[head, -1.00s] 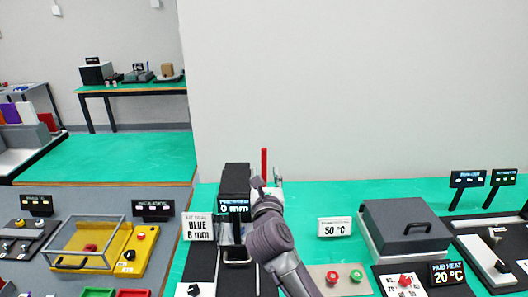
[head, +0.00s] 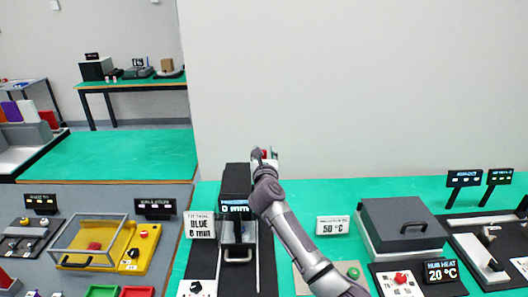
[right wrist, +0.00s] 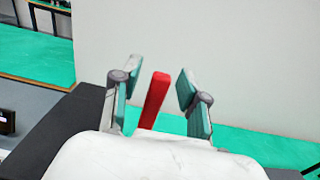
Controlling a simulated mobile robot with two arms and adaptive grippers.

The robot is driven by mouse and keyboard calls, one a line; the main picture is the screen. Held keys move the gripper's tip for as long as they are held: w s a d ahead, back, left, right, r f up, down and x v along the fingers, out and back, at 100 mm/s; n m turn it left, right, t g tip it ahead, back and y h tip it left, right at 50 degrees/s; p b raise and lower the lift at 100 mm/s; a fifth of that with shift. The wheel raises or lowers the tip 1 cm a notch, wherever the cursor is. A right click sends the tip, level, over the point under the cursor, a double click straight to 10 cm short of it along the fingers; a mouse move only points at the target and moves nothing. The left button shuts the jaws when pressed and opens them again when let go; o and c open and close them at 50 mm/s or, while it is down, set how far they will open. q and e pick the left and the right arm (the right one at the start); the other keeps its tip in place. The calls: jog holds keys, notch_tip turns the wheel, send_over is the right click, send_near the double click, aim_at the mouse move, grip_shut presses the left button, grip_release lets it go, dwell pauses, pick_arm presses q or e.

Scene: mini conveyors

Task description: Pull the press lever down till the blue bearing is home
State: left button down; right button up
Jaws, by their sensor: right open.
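The black press (head: 236,182) stands on the green bench, with a display (head: 235,208) that seems to read 0 mm. Its red lever is upright in the right wrist view (right wrist: 153,100). My right gripper (right wrist: 157,73) is open, with one finger on each side of the lever and a gap to both. In the head view my right gripper (head: 265,155) is beside the press top and hides most of the lever. I cannot make out the blue bearing. My left gripper is out of view.
A sign (head: 200,226) reading BLUE and a size in mm stands left of the press. To the right are a 50 °C sign (head: 333,226), a grey lidded box (head: 402,225) and a hub heat display (head: 440,272). My right forearm crosses in front of a green button (head: 353,272).

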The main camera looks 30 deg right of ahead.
grip_shut()
dwell(0.3)
